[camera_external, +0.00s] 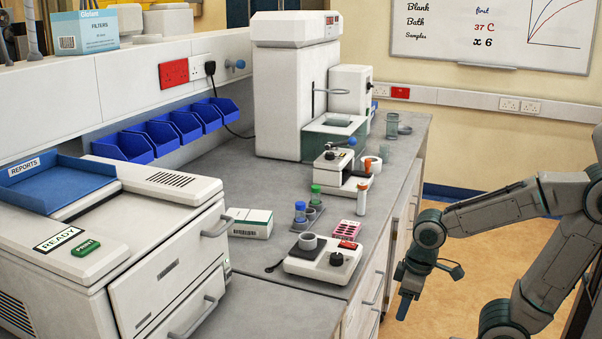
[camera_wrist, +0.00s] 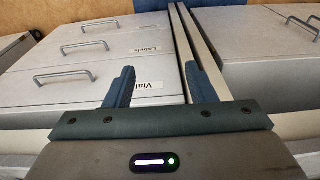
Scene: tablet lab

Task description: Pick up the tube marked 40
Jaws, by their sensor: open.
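I cannot read a 40 on any tube. My gripper (camera_external: 405,303) hangs to the right of the bench, apart from the tubes and pointing down. In the wrist view its two fingers (camera_wrist: 160,82) are apart with nothing between them, facing the drawer fronts.
A white device with a black knob (camera_external: 322,258), a pink rack (camera_external: 344,231) and a white box (camera_external: 250,224) stand near the tubes. A tall white instrument (camera_external: 290,95) stands behind. Drawers with handles (camera_wrist: 86,46) line the bench front. Floor around my gripper is clear.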

